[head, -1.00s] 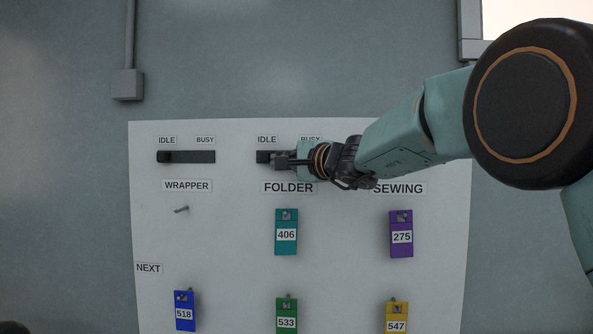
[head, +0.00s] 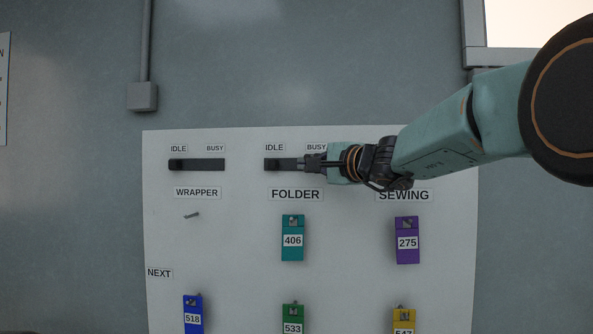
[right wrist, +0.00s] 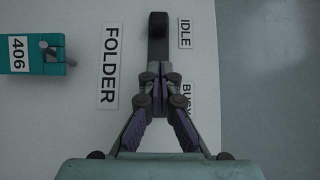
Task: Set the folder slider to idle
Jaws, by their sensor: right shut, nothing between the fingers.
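The folder slider's dark track (head: 287,164) lies above the FOLDER label on the white board. Its black knob (head: 270,164) sits at the left end, under the IDLE label. In the right wrist view the knob (right wrist: 158,22) is at the top end of the track, beside IDLE. My right gripper (head: 303,163) is shut and empty, in front of the track towards the BUSY end. In the right wrist view its fingertips (right wrist: 153,80) are apart from the knob, with bare track between. The gripper hides the BUSY end of the track. My left gripper is not in view.
The wrapper slider (head: 197,164) is at the left, its knob also under IDLE. Below hang a teal tag 406 (head: 292,238), a purple tag 275 (head: 407,240) and several more tags. An empty hook (head: 191,215) is under WRAPPER. My right arm covers the sewing slider's area.

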